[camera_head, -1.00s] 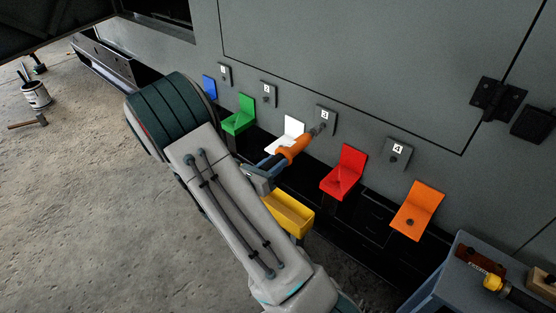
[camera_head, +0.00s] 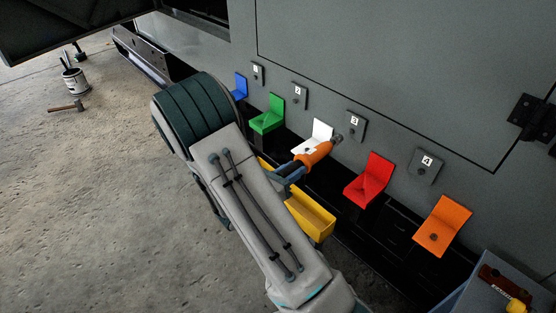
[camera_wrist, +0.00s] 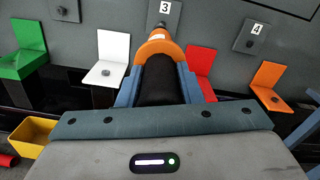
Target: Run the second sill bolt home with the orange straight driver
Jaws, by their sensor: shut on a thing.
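My gripper (camera_head: 288,174) is shut on the orange straight driver (camera_head: 313,155). The driver also shows in the wrist view (camera_wrist: 159,46), pointing away toward the wall. Its grey tip is close to plate 3 (camera_head: 356,125); I cannot tell whether it touches the bolt there. In the wrist view the plate 3 label (camera_wrist: 165,9) is just above the tip. Plate 2 (camera_head: 299,96) is to the left on the wall, with a dark bolt head low on it. Plate 4 (camera_head: 427,166) is to the right, also with a bolt. No label says which bolt is the second sill bolt.
Blue, green (camera_head: 268,116), white (camera_head: 318,134), red (camera_head: 368,181) and orange (camera_head: 442,227) brackets stick out below the plates. A yellow bin (camera_head: 311,217) hangs below my gripper. A blue-grey bench (camera_head: 474,287) is at lower right. The floor at left is mostly clear.

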